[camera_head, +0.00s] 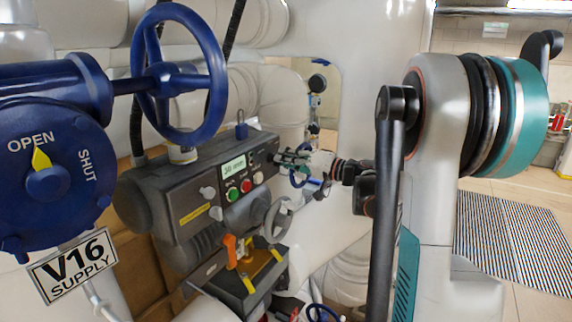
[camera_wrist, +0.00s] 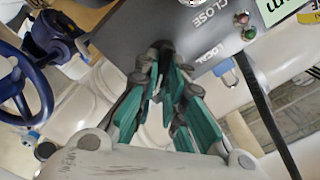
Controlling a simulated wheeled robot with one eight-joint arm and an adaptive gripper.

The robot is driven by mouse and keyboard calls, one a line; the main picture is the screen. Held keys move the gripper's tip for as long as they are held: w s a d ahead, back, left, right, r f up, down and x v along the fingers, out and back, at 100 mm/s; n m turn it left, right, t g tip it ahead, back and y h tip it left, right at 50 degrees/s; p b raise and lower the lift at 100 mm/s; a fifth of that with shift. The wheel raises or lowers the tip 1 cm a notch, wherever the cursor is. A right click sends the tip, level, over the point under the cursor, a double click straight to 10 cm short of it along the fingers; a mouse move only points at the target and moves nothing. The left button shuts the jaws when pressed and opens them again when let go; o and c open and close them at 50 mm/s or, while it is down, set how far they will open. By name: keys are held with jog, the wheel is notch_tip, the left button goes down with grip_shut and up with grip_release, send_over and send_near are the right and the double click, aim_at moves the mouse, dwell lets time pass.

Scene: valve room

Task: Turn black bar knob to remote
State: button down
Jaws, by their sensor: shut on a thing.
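The grey actuator box (camera_head: 195,190) stands in the middle of the head view. Its control face carries a lit green-white display (camera_head: 234,167) and coloured buttons (camera_head: 246,186). My gripper (camera_head: 290,158) reaches in from the right to the far end of that face. In the wrist view, my gripper's (camera_wrist: 163,65) teal and grey fingers are shut on the dark bar knob (camera_wrist: 160,48) at the panel's edge. The fingers cover most of the knob, so its angle is hard to read. The word LOCAL is printed right of the knob; CLOSE stands farther up. No REMOTE label is visible.
A blue handwheel (camera_head: 181,75) and blue V16 valve body (camera_head: 50,170) fill the left. A grey handwheel (camera_head: 275,217) and an orange lever (camera_head: 232,251) sit below the panel. A blue padlock (camera_wrist: 222,67) hangs near LOCAL. White pipes (camera_head: 345,280) run below.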

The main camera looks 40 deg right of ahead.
jog(key=shift+f+m+b, duration=0.1)
jog(key=shift+m+b, duration=0.2)
jog(key=shift+m, duration=0.3)
jog(key=c, duration=1.7)
grip_release()
jog(key=shift+d, duration=0.1)
jog(key=v, duration=1.2)
